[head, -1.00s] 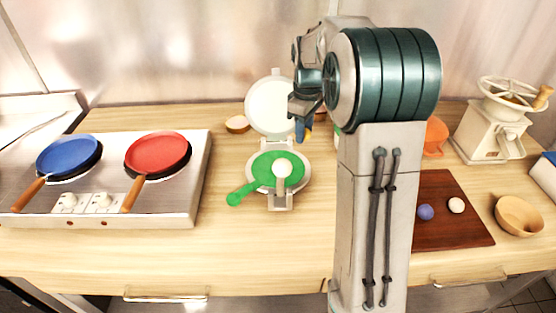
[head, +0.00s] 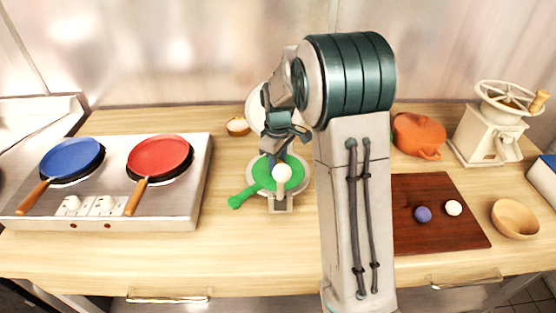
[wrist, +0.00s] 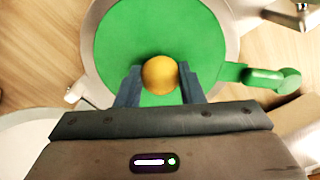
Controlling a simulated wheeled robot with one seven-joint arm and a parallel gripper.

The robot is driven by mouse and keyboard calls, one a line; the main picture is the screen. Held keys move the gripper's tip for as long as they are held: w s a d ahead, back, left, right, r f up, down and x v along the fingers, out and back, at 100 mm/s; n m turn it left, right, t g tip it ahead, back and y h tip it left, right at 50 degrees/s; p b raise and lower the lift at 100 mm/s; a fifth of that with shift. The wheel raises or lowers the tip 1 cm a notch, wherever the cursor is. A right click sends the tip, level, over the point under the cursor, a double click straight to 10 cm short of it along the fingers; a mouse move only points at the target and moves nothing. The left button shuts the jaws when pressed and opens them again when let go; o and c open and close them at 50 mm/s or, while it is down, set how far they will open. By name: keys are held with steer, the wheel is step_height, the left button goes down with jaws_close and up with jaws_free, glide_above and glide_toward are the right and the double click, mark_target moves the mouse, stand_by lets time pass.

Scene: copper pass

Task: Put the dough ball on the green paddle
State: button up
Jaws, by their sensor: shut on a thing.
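The green paddle (head: 240,198) lies on the lower plate of an open white press (head: 251,164), its handle pointing to the front left. My gripper (head: 279,160) is low over the paddle. In the wrist view its two blue fingers (wrist: 160,88) are shut on a yellow-orange dough ball (wrist: 160,75). The ball is over the green disc of the paddle (wrist: 150,35); I cannot tell whether it touches it. In the head view the ball is hidden behind the press's white knob (head: 281,173) and my fingers.
A hob with a blue pan (head: 72,157) and a red pan (head: 160,156) stands left. At right are a brown board (head: 435,235) with a purple ball (head: 423,214) and a white ball (head: 454,208), a wooden bowl (head: 515,219), an orange pot (head: 418,135) and a grinder (head: 490,140).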

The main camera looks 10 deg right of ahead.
steer(key=shift+f, duration=0.1)
steer(key=o, duration=0.6)
steer(key=shift+f, duration=0.1)
steer(key=shift+c, duration=0.2)
steer(key=o, duration=0.4)
step_height(320, 180, up, 12)
steer(key=shift+r+b, duration=0.25)
steer(key=shift+b, duration=0.15)
